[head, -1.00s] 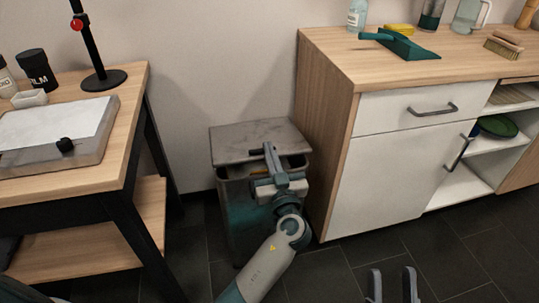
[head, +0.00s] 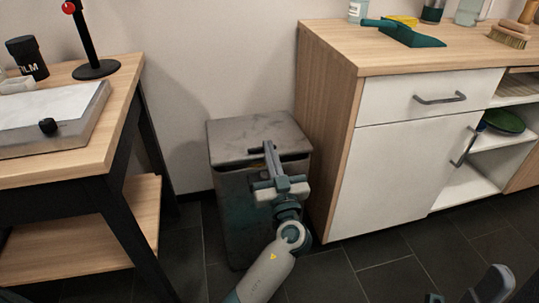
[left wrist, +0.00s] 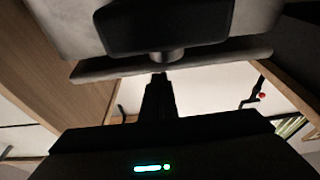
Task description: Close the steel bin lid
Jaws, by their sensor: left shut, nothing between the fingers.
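The steel bin (head: 234,205) stands on the floor between the table and the cabinet. Its grey lid (head: 258,132) lies nearly flat over the top. A thin dark line shows under the lid's front edge at the right, so I cannot tell whether it rests fully on the rim. My left gripper (head: 267,149) is shut and empty at the lid's front edge, and its arm hides part of the bin's front. In the left wrist view the lid's edge (left wrist: 235,55) is a grey strip close to the gripper. My right gripper (head: 466,291) is open at the bottom right, away from the bin.
A wooden table (head: 95,165) with black legs stands left of the bin. A white-fronted cabinet (head: 390,165) stands close on the right, with a teal dustpan (head: 412,36) and a brush (head: 509,36) on top. Dark tiled floor (head: 370,265) is free in front.

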